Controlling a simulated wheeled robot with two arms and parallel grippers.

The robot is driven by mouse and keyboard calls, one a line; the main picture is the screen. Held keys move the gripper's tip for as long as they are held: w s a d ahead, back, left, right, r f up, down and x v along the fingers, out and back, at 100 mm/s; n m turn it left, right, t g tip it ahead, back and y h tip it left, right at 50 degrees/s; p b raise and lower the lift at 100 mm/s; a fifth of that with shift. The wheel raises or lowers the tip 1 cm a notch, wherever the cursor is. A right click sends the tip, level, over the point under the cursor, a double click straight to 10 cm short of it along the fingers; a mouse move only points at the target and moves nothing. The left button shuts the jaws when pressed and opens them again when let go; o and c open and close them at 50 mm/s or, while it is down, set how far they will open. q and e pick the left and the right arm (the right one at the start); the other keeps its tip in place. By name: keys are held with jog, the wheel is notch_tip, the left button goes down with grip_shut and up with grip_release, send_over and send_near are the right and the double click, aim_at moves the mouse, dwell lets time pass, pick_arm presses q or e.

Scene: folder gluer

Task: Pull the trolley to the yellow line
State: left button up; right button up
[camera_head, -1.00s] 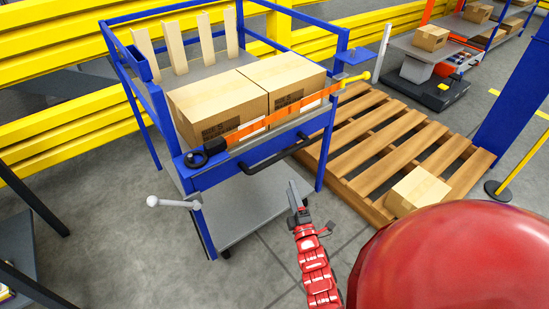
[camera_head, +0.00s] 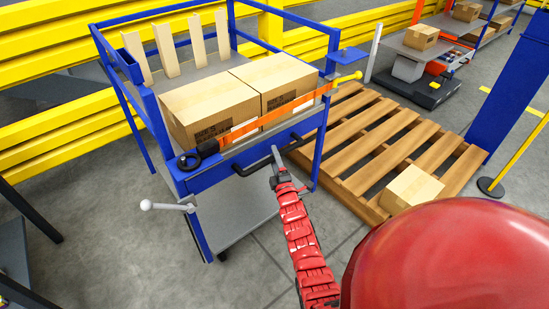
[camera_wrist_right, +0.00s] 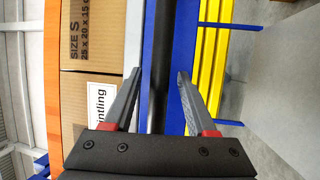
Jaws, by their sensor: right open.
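The trolley (camera_head: 183,182) has a blue frame, grey shelves and two cardboard boxes (camera_head: 208,104) on its upper shelf, held by an orange strap (camera_head: 262,121). A black handle bar (camera_head: 249,169) runs along its front. My right gripper (camera_head: 275,165) is at the handle, near its right half. In the right wrist view, its open fingers (camera_wrist_right: 158,72) stand on either side of the black handle (camera_wrist_right: 160,45), with gaps visible. My left gripper is not in view.
A wooden pallet (camera_head: 375,140) with a small box (camera_head: 412,188) lies right of the trolley. Yellow rails (camera_head: 60,50) stand behind it. A blue column (camera_head: 510,100) and a yellow post (camera_head: 521,155) are at the right. Grey floor (camera_head: 120,250) in front is clear.

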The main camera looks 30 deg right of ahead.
grip_shut()
dwell(1.4)
